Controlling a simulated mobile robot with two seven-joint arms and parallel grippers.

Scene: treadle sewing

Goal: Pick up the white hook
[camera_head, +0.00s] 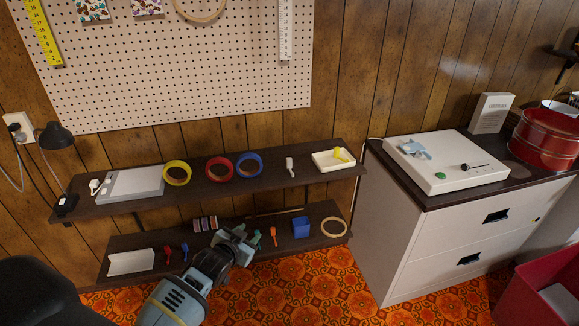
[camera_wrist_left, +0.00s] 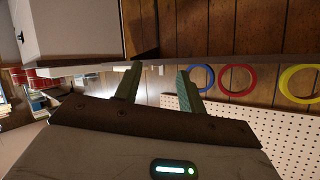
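A small white hook (camera_head: 290,166) lies on the dark upper shelf (camera_head: 270,178), between the blue ring and a cream tray. In the left wrist view, a small pale shape (camera_wrist_left: 161,70), probably this hook, shows beyond and between the fingers. My left gripper (camera_head: 243,238) is in front of the lower shelf, below and left of the hook and apart from it. In the left wrist view, its fingers (camera_wrist_left: 155,84) are spread with nothing between them. My right gripper is not in view.
The upper shelf also holds yellow (camera_head: 177,173), red (camera_head: 219,169) and blue (camera_head: 249,165) rings, and the cream tray (camera_head: 325,164). The lower shelf holds red (camera_head: 167,256), blue (camera_head: 185,251) and orange (camera_head: 274,236) hooks and a blue box (camera_head: 301,228). A cabinet (camera_head: 400,235) stands right.

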